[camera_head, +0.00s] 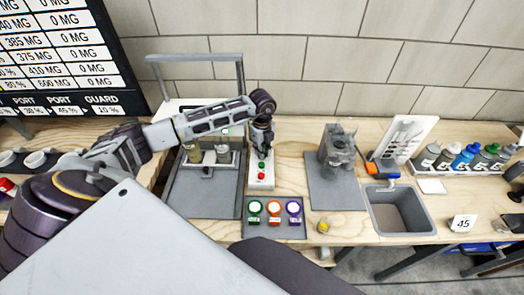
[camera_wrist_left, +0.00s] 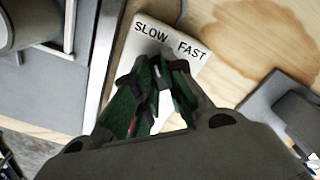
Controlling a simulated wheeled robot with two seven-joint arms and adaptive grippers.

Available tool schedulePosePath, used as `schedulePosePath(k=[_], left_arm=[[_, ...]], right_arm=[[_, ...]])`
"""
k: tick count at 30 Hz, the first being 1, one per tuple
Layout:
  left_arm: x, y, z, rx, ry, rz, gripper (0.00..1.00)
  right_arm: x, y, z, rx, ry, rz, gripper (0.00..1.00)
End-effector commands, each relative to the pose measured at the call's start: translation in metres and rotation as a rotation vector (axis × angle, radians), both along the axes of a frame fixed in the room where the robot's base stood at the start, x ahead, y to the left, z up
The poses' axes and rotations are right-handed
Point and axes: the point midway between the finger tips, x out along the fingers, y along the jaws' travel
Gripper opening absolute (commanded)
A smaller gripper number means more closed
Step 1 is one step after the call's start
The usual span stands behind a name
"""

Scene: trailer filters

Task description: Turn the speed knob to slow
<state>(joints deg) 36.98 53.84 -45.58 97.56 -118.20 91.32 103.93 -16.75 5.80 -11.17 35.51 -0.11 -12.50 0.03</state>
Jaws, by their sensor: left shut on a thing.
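The white control panel (camera_head: 261,184) stands on the wooden bench, with a green and a red button on its near part. In the left wrist view the panel (camera_wrist_left: 150,22) carries the printed words SLOW on the left and FAST on the right. My left gripper (camera_head: 262,146) reaches down over the far part of the panel. In the left wrist view my left gripper (camera_wrist_left: 162,75) has its fingers shut on the speed knob, just below the two words. The fingers hide most of the knob, so its pointing direction cannot be told. My right gripper is not in view.
A grey machine (camera_head: 180,195) with a tall frame stands directly left of the panel. A pad with three coloured round containers (camera_head: 274,230) lies in front.

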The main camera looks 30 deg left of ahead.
Motion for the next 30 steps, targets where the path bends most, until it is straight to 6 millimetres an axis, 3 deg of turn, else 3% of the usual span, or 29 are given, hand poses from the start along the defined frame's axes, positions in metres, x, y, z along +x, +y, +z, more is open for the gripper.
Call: schedulePosePath(k=[8,9,11,23,30], left_arm=[[0.001,0.0,0.001,0.0,-0.002,0.003,0.0],[0.001,0.0,0.001,0.0,-0.002,0.003,0.15],[0.001,0.0,0.001,0.0,-0.002,0.003,0.21],[0.0,0.0,0.002,0.0,-0.001,0.001,0.21],[0.001,0.0,0.019,0.0,-0.003,0.001,0.21]], right_arm=[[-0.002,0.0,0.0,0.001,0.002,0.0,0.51],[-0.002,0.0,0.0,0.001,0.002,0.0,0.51],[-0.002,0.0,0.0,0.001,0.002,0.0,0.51],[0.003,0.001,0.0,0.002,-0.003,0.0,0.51],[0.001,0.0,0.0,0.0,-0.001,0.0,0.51]])
